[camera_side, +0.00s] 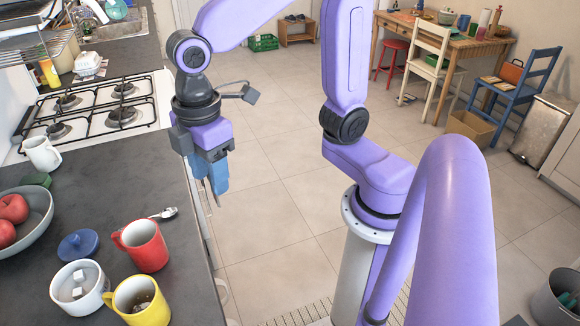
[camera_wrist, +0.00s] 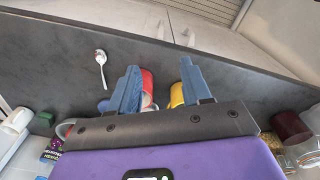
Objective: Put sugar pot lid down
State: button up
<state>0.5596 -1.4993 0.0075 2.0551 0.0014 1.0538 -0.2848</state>
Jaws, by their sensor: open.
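The blue sugar pot lid (camera_side: 78,246) lies on the dark counter, between the fruit bowl and the red mug. The white sugar pot (camera_side: 66,297) stands uncovered in front of it, with sugar cubes (camera_side: 79,276) inside. My gripper (camera_side: 218,182) is open and empty, raised near the counter's right edge, well apart from lid and pot. In the wrist view its two blue fingers (camera_wrist: 160,78) are spread. A bit of blue beside the left finger may be the lid; the finger and gripper body hide most of that area.
A red mug (camera_side: 146,246) and a yellow mug (camera_side: 128,308) stand close to the lid and pot. A spoon (camera_side: 165,213) lies near the counter edge. A fruit bowl (camera_side: 40,233) is at left, a white mug (camera_side: 41,153) behind, and a gas hob (camera_side: 134,104) farther back.

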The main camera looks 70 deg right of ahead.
jog(key=s+d+f+m, duration=0.1)
jog(key=s+d+f, duration=0.2)
jog(key=s+d, duration=0.7)
jog(key=shift+s+d+f, duration=0.25)
jog(key=shift+s+f, duration=0.15)
jog(key=shift+s, duration=0.45)
